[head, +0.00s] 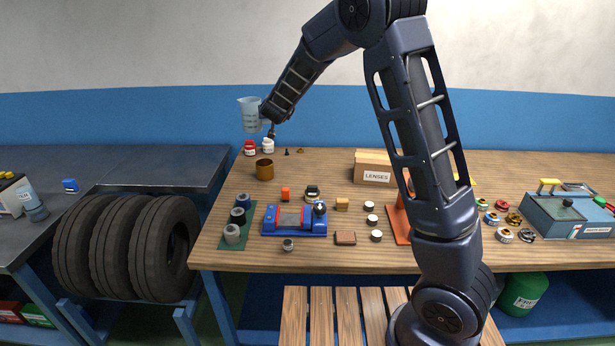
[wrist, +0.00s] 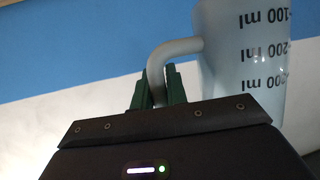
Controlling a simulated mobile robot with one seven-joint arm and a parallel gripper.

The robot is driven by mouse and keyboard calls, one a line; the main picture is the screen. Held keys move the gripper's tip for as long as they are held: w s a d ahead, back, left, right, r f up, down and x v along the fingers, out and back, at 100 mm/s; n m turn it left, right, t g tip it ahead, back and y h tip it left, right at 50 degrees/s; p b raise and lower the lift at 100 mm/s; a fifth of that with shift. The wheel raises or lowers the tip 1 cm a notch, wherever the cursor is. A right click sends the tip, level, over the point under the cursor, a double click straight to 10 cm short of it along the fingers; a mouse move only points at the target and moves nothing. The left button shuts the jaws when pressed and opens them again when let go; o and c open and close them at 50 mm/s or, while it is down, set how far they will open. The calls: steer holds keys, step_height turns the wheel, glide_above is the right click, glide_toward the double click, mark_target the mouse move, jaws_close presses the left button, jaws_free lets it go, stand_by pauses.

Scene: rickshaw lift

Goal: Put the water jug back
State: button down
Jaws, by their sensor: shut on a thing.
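The water jug (head: 249,115) is a translucent pale blue measuring jug with dark volume marks. In the head view it is in the air above the far left corner of the wooden table (head: 330,256). My gripper (head: 267,112) is at its right side. In the wrist view the jug (wrist: 243,60) fills the upper right, and my gripper's green fingers (wrist: 159,88) are shut on its curved handle. The jug looks about upright in the head view. Its contents cannot be told.
Below the jug stand a red-lidded jar (head: 249,148) and a white jar (head: 268,146). A brown cup (head: 264,169) is nearer. A box marked LENSES (head: 373,168) stands mid-table. A dark bench (head: 130,165) is at left, with tires (head: 125,245) below.

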steer(key=w+d, duration=0.5)
steer(key=d, duration=0.6)
steer(key=w+d, duration=0.4)
steer(key=d, duration=0.6)
steer(key=shift+n+y, duration=0.3)
step_height(320, 180, down, 26)
steer(key=shift+r, duration=0.2)
steer(key=shift+f, duration=0.15)
steer(key=c, duration=1.4)
jaws_free()
